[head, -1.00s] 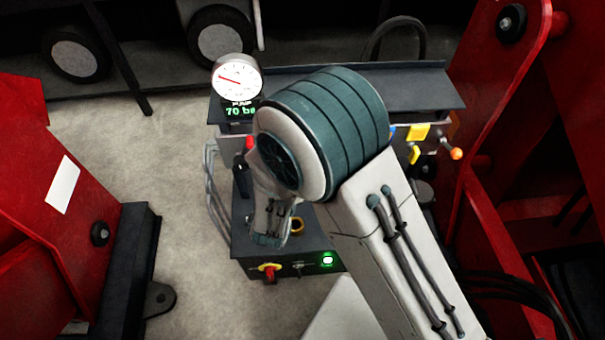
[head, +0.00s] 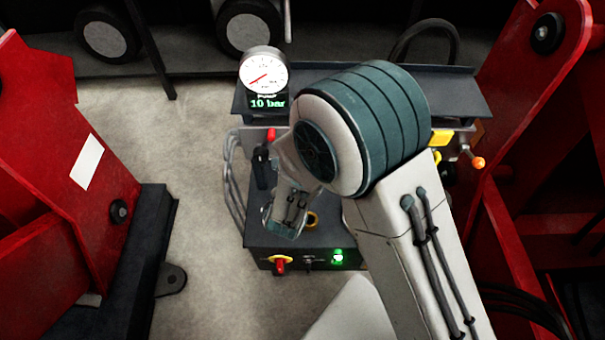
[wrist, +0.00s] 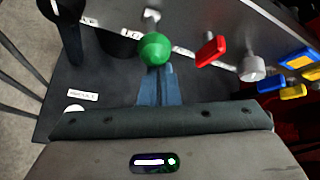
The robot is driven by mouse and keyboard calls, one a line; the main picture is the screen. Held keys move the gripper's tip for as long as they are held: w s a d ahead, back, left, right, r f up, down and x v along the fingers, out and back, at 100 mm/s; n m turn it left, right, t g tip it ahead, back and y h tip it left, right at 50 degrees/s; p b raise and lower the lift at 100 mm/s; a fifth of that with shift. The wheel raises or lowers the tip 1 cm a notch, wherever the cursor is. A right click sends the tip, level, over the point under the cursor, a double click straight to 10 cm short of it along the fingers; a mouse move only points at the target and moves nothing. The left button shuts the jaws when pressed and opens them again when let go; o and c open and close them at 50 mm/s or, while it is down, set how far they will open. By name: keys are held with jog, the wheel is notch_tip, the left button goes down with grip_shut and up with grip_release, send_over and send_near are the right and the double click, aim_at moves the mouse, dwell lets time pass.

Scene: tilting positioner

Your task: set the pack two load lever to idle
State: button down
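In the wrist view my gripper (wrist: 156,88) has its two blue fingers close together, with no clear gap. A green ball-topped lever (wrist: 154,48) is right at the fingertips; I cannot tell whether they touch it. A red-handled lever (wrist: 211,50) stands to its right, then a grey knob (wrist: 252,68). I cannot read which label belongs to the pack two load lever. In the head view my arm hides the gripper and the green lever. The pressure gauge (head: 263,71) stands above a green readout (head: 268,103) showing 10 bar.
Blue (wrist: 298,58) and yellow (wrist: 293,92) handles are at the right of the wrist view. An orange-ended lever (head: 478,163) sticks out at the console's right. The lower box has a red-and-yellow switch (head: 279,264) and a lit green lamp (head: 338,256). Red frames flank both sides.

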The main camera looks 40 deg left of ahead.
notch_tip(320, 180, down, 4)
jog(key=d+b, duration=0.2)
jog(key=b, duration=0.3)
jog(key=r+p+v, duration=0.1)
jog(key=v, duration=0.9)
jog(key=shift+w, duration=0.25)
jog(key=shift+r, duration=0.15)
